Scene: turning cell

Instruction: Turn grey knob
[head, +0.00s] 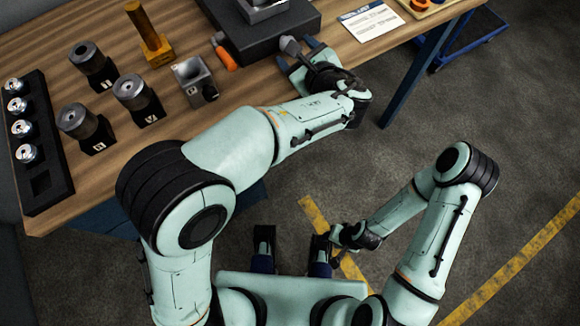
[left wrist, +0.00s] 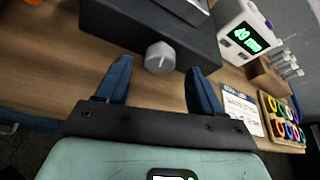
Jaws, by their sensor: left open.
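My left gripper (head: 299,53) is open. In the left wrist view its fingers (left wrist: 160,82) stand on either side of the knob, with a gap on both sides, and neither appears to touch it. My right gripper (head: 338,234) is low, away from the table and near my body. Its fingers are too unclear to tell their opening.
Left on the wooden table are a black rack (head: 38,150) of silver parts, several dark cylindrical holders (head: 95,68), a yellow post (head: 148,35) and an orange-handled tool (head: 224,56). A printed sheet (head: 370,22) lies right of the box. A device with green digits (left wrist: 245,38) stands beyond.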

